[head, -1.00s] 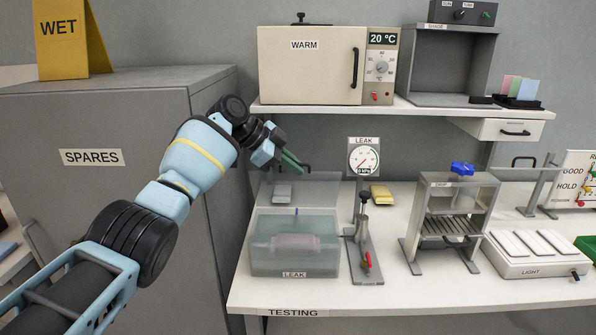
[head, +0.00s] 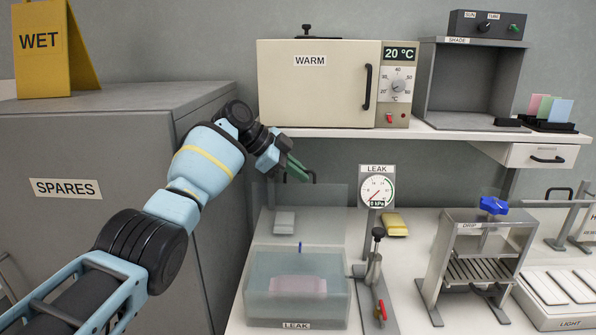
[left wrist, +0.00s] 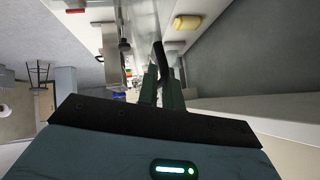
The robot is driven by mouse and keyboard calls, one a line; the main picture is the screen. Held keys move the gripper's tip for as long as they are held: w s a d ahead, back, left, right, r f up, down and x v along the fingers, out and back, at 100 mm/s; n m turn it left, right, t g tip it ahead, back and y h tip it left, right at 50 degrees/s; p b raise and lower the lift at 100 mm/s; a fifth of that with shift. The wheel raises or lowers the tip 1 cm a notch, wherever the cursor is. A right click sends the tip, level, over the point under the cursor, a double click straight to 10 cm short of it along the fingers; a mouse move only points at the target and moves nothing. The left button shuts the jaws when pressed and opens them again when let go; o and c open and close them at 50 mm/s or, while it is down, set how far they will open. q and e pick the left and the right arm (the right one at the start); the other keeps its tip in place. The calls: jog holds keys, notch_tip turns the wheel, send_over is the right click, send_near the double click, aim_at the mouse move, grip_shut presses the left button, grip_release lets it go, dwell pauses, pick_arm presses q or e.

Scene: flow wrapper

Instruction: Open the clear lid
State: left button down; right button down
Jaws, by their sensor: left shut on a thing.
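The clear lid (head: 322,205) stands upright at the back of the LEAK tank (head: 262,312), so the tank top is uncovered. A dark handle (head: 312,177) is at the lid's top edge. My left gripper (head: 298,170) is shut on this handle, above and behind the tank. In the left wrist view, the dark handle (left wrist: 159,55) shows between the green fingers of my left gripper (left wrist: 163,80). A pale pink packet (head: 298,287) lies inside the clear tank. My right gripper is not in view.
The WARM oven (head: 310,90) stands on a shelf (head: 345,132) above the lid. The grey SPARES cabinet (head: 90,160) is at left, beside my left arm. The LEAK gauge (head: 376,190), a lever stand (head: 375,270) and the DRIP rack (head: 480,250) are right of the tank.

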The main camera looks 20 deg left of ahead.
pick_arm(q)
jog(key=shift+w+f, duration=0.1)
jog(key=shift+f, duration=0.15)
